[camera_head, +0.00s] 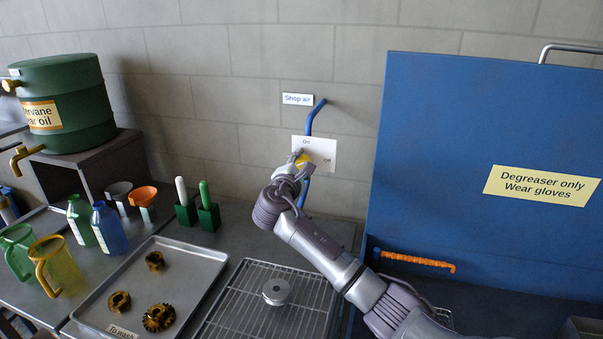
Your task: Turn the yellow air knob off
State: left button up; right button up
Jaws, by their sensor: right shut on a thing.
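The yellow air knob (303,158) is on the wall in front of a white plate (322,150) marked "On" at the upper left and "Off" at the right. My right gripper (300,161) is at the knob, shut on it. The gripper and wrist cover much of the knob, so I cannot tell exactly which way it points. A blue air pipe (314,112) runs down the wall behind the plate, under a "Shop air" label (298,99). My left gripper is not in view.
A tall blue panel (450,130) with a "Degreaser only" sign stands right of my arm. Below are a wire rack (240,312) holding a round metal part (277,291) and a tray (205,262) of brass-coloured gears. Brushes (206,210), bottles and jugs stand left.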

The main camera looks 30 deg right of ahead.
jog(key=m+b, duration=0.2)
jog(key=shift+f+m, duration=0.2)
jog(key=shift+m, duration=0.2)
jog(key=shift+r+m+b, duration=0.2)
jog(key=shift+m+b, duration=1)
jog(key=shift+m, duration=0.2)
jog(key=o, duration=1.2)
jog(key=shift+r, duration=0.1)
jog(key=shift+c, duration=0.2)
jog(key=v, duration=1.2)
jog(key=shift+r, duration=0.1)
